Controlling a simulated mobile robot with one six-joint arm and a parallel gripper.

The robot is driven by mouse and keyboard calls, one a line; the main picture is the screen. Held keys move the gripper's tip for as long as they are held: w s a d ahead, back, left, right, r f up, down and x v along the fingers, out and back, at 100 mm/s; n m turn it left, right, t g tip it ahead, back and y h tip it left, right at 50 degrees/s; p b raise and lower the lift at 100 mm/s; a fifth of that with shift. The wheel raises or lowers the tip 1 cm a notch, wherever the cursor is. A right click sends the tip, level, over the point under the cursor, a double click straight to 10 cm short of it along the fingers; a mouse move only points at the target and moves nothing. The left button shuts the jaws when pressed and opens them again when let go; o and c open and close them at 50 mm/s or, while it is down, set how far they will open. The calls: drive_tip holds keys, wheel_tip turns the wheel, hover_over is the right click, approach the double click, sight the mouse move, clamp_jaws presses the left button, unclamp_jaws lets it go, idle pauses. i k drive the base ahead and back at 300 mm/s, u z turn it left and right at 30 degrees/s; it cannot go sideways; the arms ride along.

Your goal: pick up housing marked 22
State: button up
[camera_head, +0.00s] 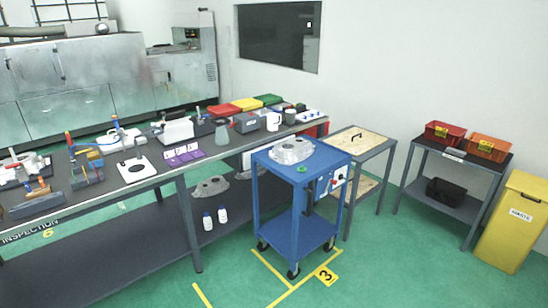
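A grey aluminium housing (292,150) sits on top of the blue cart (278,171). Another grey housing (210,186) lies on the lower shelf under the long bench. No number 22 can be read on either housing at this size. My gripper is not in view.
The blue cart stands behind yellow floor lines and a sign marked 3 (326,275). The long inspection bench (95,195) is crowded with tools. A wooden-topped table (352,143), a table with red (444,133) and orange bins, and a yellow waste bin (512,222) stand right. The green floor in front is clear.

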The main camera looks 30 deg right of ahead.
sight(291, 152)
drive_tip(key=u, duration=0.2)
drive_tip(key=k, duration=0.7)
drive_tip(key=z, duration=0.1)
drive_tip(key=i, duration=0.45)
drive_tip(key=z, duration=0.6)
drive_tip(key=i, duration=1.5)
drive_tip(key=u, duration=0.9)
drive_tip(key=i, duration=0.6)
drive_tip(key=u, duration=0.35)
